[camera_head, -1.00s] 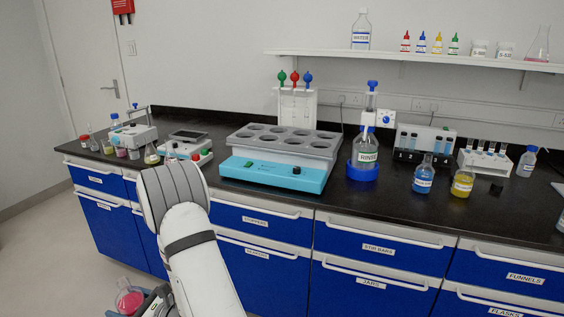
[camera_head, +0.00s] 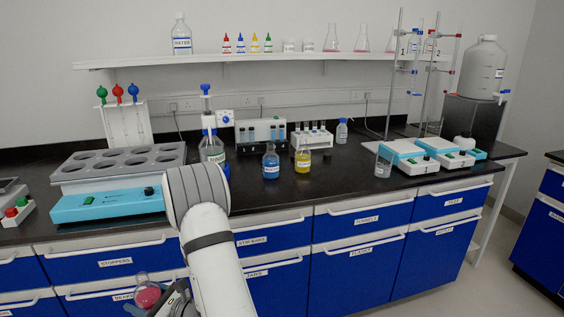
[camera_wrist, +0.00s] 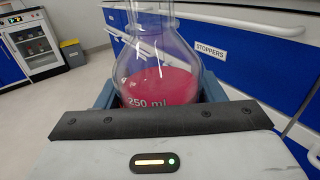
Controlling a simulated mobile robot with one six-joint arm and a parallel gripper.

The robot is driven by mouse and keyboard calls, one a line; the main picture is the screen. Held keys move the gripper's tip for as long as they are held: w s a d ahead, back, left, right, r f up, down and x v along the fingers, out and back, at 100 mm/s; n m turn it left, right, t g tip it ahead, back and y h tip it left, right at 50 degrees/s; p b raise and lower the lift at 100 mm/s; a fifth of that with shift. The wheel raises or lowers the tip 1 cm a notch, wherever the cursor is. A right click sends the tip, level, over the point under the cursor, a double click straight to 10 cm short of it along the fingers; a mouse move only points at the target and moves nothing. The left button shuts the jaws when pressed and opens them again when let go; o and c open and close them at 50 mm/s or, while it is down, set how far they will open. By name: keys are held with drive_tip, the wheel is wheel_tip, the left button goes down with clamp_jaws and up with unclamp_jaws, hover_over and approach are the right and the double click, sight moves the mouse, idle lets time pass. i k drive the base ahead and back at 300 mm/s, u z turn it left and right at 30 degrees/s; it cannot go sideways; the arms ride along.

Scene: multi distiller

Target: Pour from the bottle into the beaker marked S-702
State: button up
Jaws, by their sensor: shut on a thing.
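My gripper (camera_wrist: 158,98) is shut on a clear round glass vessel (camera_wrist: 150,75) marked 250 ml, with pinkish-red liquid in its lower part. The vessel is upright, and its top is cut off in the wrist view. In the head view the same vessel (camera_head: 147,294) is low in front of the drawers, left of my arm, with my gripper (camera_head: 168,304) partly hidden there. A clear glass beaker (camera_head: 384,162) stands on the black bench at the right, near the front edge. No S-702 mark is readable on it.
Blue and yellow bottles (camera_head: 302,161) stand mid-bench. Left of the beaker the front bench is clear. Stirrer-like devices (camera_head: 408,148) and clamp stands (camera_head: 397,75) are right of and behind it. Handles (camera_head: 353,208) stick out from the drawers. A large jug (camera_head: 483,70) stands far right.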

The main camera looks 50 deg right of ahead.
sight(383, 162)
drive_tip(key=u, duration=0.55)
drive_tip(key=i, duration=0.15)
drive_tip(key=z, duration=3.4)
drive_tip(key=k, duration=1.25)
drive_tip(key=z, duration=0.35)
drive_tip(key=i, duration=1.25)
drive_tip(key=u, duration=0.65)
drive_tip(key=i, duration=0.6)
drive_tip(key=u, duration=0.1)
drive_tip(key=k, duration=0.55)
drive_tip(key=u, duration=0.2)
drive_tip(key=i, duration=0.45)
